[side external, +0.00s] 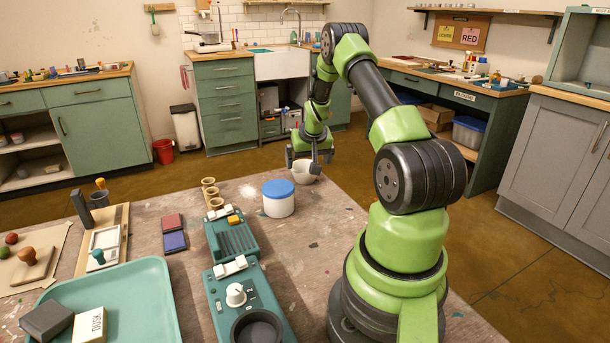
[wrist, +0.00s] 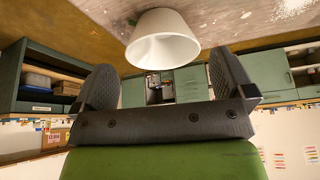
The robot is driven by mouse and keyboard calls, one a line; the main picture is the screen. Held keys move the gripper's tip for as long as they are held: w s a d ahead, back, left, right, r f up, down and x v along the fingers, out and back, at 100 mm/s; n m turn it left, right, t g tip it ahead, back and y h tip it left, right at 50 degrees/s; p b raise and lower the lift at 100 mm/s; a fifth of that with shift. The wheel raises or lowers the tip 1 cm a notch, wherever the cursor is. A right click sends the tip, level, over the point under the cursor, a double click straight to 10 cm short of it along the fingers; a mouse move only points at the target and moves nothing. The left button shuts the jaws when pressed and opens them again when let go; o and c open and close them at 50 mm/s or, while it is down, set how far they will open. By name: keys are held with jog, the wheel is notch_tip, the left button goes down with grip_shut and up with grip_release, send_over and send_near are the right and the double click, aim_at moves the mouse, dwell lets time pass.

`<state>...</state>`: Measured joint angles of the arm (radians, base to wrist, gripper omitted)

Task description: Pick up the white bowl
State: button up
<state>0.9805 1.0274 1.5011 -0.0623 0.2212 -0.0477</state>
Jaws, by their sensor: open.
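The white bowl (side external: 304,175) sits near the far edge of the speckled table in the side view, partly hidden by my gripper (side external: 303,162). In the wrist view the white bowl (wrist: 162,42) appears at top centre, with its hollow rim facing the camera. My gripper (wrist: 164,82) shows its two dark fingers spread wide, one on each side of the view. The bowl lies beyond the fingertips, roughly centred across the gap. Nothing is held between the fingers. The side view does not show clearly how far the fingertips are from the bowl.
A white jar with a blue lid (side external: 278,198) stands close to the bowl, left and nearer. Small tan cups (side external: 211,193) stand in a row further left. Teal devices (side external: 240,290) and a teal tray (side external: 140,295) fill the front. Bare table lies right of the jar.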

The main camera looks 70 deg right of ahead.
aim_at(305, 169)
jog(key=shift+w+d+x, duration=0.15)
jog(key=shift+x, duration=1.3)
jog(key=shift+w+d+x, duration=0.1)
jog(key=shift+x, duration=1.35)
jog(key=shift+r, duration=0.15)
jog(key=c, duration=0.7)
